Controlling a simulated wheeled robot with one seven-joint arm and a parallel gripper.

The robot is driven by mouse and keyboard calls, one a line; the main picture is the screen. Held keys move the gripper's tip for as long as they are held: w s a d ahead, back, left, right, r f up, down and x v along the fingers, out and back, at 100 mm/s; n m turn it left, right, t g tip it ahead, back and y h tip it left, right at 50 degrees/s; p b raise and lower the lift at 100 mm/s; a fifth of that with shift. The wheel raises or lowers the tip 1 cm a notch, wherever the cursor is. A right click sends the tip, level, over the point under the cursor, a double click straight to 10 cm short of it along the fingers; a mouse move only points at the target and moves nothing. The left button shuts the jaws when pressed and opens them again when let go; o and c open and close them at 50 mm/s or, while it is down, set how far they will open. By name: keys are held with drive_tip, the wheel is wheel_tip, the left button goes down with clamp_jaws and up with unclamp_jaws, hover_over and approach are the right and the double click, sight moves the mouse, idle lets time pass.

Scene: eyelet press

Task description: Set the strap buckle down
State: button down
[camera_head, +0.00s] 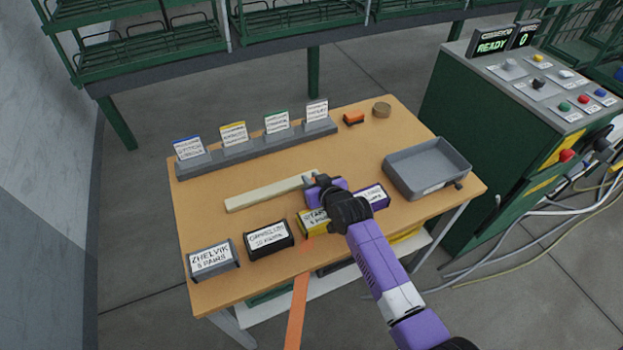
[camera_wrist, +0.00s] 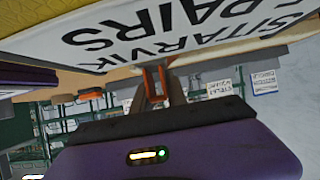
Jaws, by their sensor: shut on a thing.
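My gripper (camera_head: 311,180) is over the table near the right end of a long pale bar, behind the row of labelled boxes. In the wrist view, its two grey fingers (camera_wrist: 157,88) are shut on a small orange rectangular loop, the strap buckle (camera_wrist: 149,82). In the head view the buckle is hidden by my gripper and wrist. I cannot tell whether the buckle touches anything below it.
The pale bar (camera_head: 265,193) lies across the table (camera_head: 215,222). Labelled boxes, including a yellow one (camera_head: 313,222), line the front. A grey tray (camera_head: 405,182) stands right. A card rack (camera_head: 258,150) and orange block (camera_head: 354,118) are behind. An orange strip (camera_head: 298,300) runs below the front edge.

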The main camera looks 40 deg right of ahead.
drive_tip(key=c, duration=1.3)
unclamp_jaws()
drive_tip(key=shift+f, duration=0.1)
drive_tip(key=shift+r, duration=0.25)
drive_tip(key=shift+s+a, duration=0.1)
drive_tip(key=shift+s, duration=0.2)
drive_tip(key=v, duration=1.1)
drive_tip(key=shift+s+r, duration=0.1)
drive_tip(key=shift+s, duration=0.05)
